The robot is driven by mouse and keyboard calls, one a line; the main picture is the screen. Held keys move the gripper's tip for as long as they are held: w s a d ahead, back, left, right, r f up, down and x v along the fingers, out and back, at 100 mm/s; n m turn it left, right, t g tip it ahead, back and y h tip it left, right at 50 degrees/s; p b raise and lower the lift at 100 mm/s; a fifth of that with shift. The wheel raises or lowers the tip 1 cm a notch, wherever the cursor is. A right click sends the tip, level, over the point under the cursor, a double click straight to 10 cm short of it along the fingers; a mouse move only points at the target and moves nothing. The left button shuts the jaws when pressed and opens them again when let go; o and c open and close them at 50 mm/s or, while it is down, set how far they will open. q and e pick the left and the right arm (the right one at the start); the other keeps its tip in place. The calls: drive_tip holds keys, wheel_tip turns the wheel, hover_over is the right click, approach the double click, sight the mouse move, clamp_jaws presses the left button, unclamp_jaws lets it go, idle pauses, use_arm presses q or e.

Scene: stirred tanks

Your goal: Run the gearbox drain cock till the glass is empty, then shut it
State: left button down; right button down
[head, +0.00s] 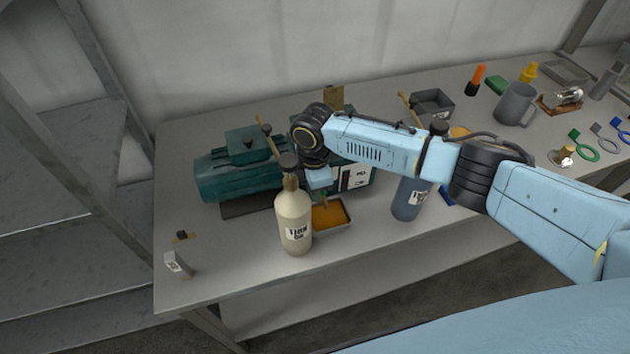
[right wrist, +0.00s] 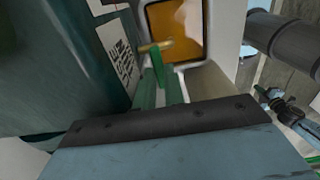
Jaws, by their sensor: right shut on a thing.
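The teal gearbox and motor (head: 240,172) stand on the bench, partly hidden by my right arm. My right gripper (head: 320,183) points down at the gearbox's front, above a grey tray (head: 346,228) that holds amber oil. My left gripper is out of view.
A cream bottle (head: 293,222) stands just in front of the gripper, left of the tray. A blue-grey bottle (head: 407,200) stands to the right. A grey jug (head: 515,104) and small tools are at the far right. The bench's front left is mostly clear.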

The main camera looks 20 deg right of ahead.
idle(0.3)
drive_tip(key=c, duration=1.8)
unclamp_jaws()
drive_tip(key=shift+r, duration=0.1)
drive_tip(key=shift+o, duration=0.2)
